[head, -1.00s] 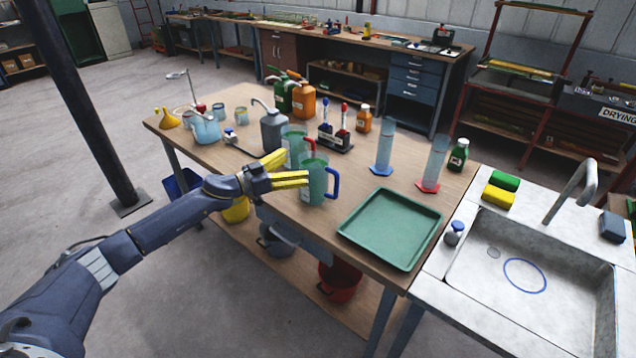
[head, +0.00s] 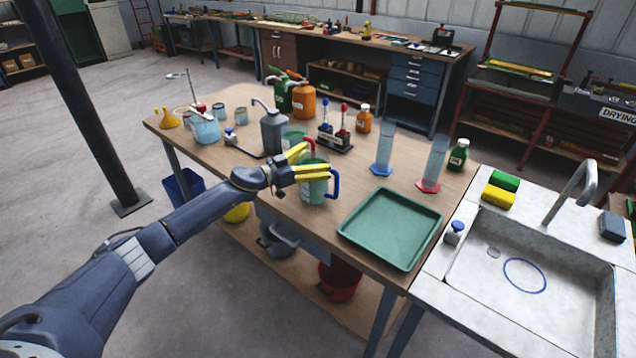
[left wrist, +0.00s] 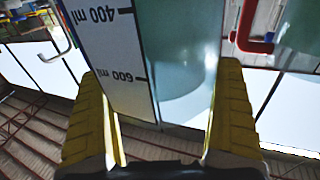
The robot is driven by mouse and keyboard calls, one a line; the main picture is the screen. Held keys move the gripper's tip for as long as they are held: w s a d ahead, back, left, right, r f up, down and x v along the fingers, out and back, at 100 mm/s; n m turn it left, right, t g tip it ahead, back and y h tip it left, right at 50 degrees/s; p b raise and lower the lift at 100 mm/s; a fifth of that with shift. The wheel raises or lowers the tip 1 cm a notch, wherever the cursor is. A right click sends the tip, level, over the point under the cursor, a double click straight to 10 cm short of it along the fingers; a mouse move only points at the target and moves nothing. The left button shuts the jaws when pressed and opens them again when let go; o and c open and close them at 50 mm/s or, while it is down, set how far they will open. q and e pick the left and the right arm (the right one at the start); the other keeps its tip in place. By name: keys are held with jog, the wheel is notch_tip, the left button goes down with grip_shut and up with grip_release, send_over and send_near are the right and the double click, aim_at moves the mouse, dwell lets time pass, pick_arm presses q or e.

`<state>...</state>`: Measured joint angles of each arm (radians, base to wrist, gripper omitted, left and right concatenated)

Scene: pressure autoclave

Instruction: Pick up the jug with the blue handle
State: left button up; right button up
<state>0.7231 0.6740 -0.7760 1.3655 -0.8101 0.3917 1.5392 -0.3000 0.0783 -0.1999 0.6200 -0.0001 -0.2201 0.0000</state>
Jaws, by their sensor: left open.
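The jug with the blue handle (head: 314,191) is a translucent green measuring jug standing upright at the front of the wooden workbench, its handle on the right. My left gripper (head: 317,158) is open, with its yellow fingers around the jug's upper body. In the left wrist view the jug's wall (left wrist: 175,60) and white scale label, marked 400 and 600 ml, lie between the two fingers (left wrist: 160,125). I cannot tell whether the fingers touch it. A similar jug with a red handle (head: 292,137) stands just behind, partly hidden; its red handle (left wrist: 250,42) shows in the wrist view. My right gripper is not in view.
A green tray (head: 391,228) lies to the right of the jug. Two measuring cylinders stand behind right, the nearer with a red base (head: 428,186). A sink (head: 540,275) is at the far right.

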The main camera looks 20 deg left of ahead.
pick_arm(q)
jog(key=shift+c, duration=0.2)
jog(key=c, duration=1.5)
jog(key=shift+r, duration=0.1)
